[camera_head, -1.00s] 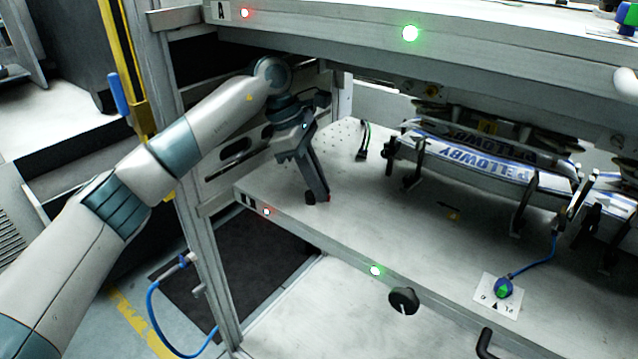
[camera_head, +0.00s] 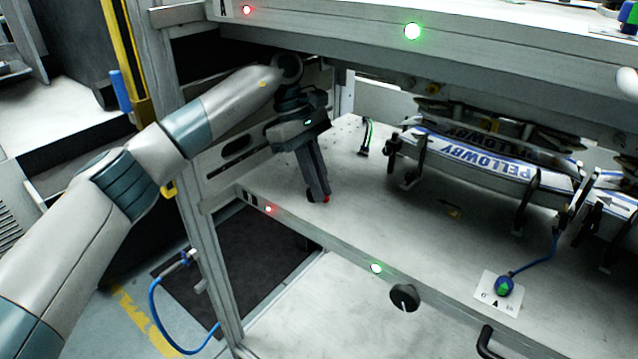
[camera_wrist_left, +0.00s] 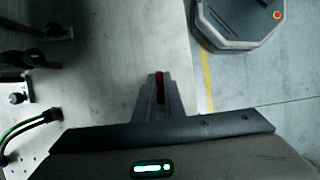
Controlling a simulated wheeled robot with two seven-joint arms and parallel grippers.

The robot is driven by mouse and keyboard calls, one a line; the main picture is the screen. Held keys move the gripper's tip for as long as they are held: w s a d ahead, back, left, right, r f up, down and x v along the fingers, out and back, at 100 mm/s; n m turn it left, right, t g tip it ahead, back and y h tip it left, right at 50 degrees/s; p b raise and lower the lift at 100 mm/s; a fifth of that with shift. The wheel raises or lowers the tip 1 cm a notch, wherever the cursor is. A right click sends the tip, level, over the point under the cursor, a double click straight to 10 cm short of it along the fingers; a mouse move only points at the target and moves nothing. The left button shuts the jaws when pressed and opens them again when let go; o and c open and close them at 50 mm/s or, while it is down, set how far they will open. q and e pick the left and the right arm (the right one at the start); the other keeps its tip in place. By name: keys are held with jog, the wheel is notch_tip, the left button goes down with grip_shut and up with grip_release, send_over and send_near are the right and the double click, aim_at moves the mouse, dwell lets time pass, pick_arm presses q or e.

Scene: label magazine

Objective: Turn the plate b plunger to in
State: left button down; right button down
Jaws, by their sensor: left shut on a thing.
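My right gripper is not in view.
A blue-green knob (camera_head: 503,287) stands on a marked white card, right. Labelled blue-white parts (camera_head: 480,155) stand in brackets behind. The upper plate (camera_head: 330,30) hangs close above my forearm. The plate's middle is mostly clear.

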pick_arm(q)
jog(key=c, duration=1.8)
grip_release()
jog(key=shift+c, duration=0.2)
jog(key=shift+n, duration=0.3)
